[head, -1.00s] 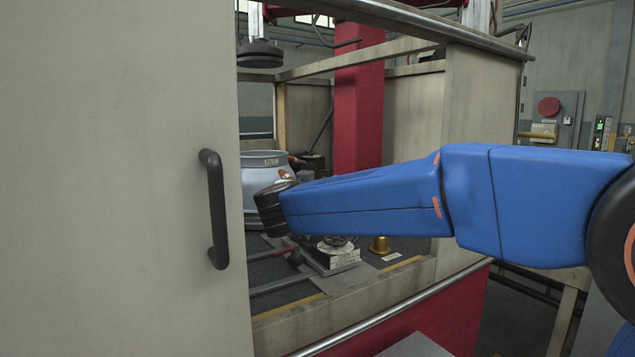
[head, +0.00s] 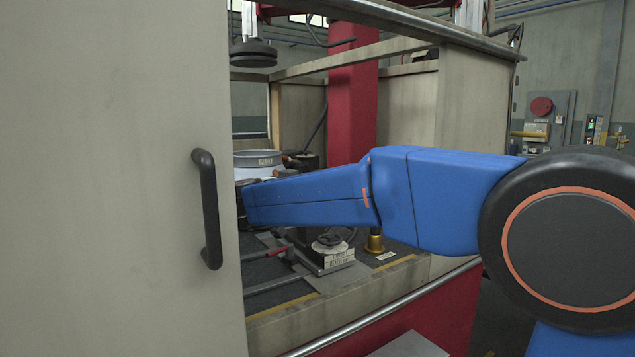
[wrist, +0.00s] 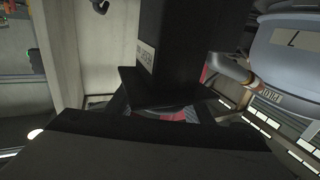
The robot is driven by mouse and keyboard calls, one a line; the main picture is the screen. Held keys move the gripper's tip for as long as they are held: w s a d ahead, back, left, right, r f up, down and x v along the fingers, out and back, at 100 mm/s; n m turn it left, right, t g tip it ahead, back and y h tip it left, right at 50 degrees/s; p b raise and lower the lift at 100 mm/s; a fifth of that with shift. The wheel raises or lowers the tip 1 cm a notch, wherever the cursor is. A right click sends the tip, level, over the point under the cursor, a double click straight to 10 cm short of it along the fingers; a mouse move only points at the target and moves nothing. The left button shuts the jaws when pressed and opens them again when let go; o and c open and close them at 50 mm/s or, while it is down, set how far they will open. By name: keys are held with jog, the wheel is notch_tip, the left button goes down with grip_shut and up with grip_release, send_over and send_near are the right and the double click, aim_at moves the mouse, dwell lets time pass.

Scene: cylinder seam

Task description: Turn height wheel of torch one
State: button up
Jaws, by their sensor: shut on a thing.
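My gripper (wrist: 165,105) is dark and shut, close against a black block (wrist: 165,45) with a white label in the wrist view. What lies between the jaws is mostly hidden by the fingers; it looks to be the height wheel of torch one, at the foot of that block. A patch of red shows just behind the fingers.
A pale door (head: 110,180) with a black handle (head: 208,208) fills the left. A handwheel on a white block (head: 328,258) and a brass piece (head: 374,241) stand on the cell floor below my arm. A red column (head: 350,110) stands behind.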

jog(key=shift+r, duration=0.1)
jog(key=o, duration=1)
notch_tip(320, 180, up, 10)
jog(key=shift+f, duration=0.1)
